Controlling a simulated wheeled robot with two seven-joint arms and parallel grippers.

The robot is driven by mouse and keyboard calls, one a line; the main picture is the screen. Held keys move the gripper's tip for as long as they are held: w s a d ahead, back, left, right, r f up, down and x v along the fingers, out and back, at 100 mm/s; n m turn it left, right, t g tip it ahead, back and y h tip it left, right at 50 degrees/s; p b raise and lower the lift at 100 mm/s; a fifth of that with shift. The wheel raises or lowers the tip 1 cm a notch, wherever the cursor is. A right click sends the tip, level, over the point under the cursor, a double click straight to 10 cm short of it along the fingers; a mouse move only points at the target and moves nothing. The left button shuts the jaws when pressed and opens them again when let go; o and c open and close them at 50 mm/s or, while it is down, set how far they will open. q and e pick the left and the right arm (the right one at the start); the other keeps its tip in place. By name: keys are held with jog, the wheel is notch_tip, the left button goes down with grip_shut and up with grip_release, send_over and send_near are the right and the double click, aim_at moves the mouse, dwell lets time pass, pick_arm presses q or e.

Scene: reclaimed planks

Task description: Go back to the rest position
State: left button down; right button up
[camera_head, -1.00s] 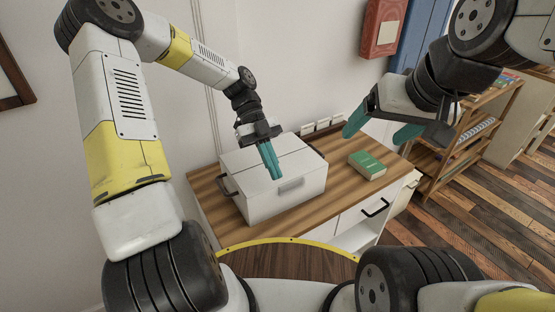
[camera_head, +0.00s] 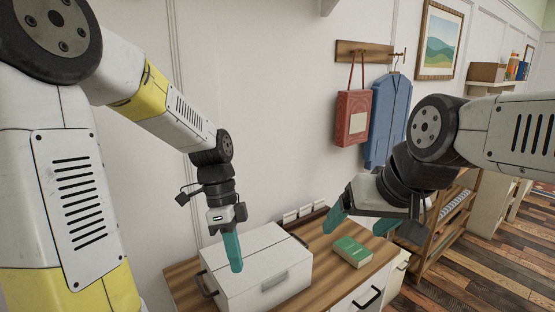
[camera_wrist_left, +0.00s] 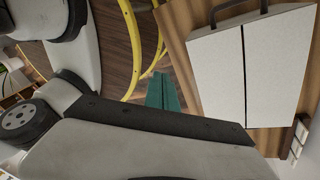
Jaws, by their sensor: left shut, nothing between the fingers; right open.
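My left gripper (camera_head: 232,252) is shut and empty, its teal fingers together, pointing down just above or in front of the white box; I cannot tell if they touch. Its fingers also show in the left wrist view (camera_wrist_left: 163,92), apart from the box there. My right gripper (camera_head: 360,226) is open and empty, in the air above the right part of the wooden top, with its teal fingers spread.
A white lidded box (camera_head: 258,262) with dark side handles stands on the wooden cabinet top (camera_head: 325,270). A green book (camera_head: 352,251) lies right of it. A red bag (camera_head: 353,118) and blue garment (camera_head: 388,120) hang on the wall. A wooden shelf (camera_head: 440,235) stands at right.

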pick_arm(q)
jog(key=s+a+r+n+t, duration=0.2)
jog(key=r+n+t, duration=0.2)
jog(key=r+n, duration=0.2)
jog(key=s+a+r+n+t, duration=0.3)
jog(key=r+n+t, duration=0.2)
jog(key=n, duration=0.6)
jog(key=shift+s+r, duration=0.3)
jog(key=shift+r, duration=0.6)
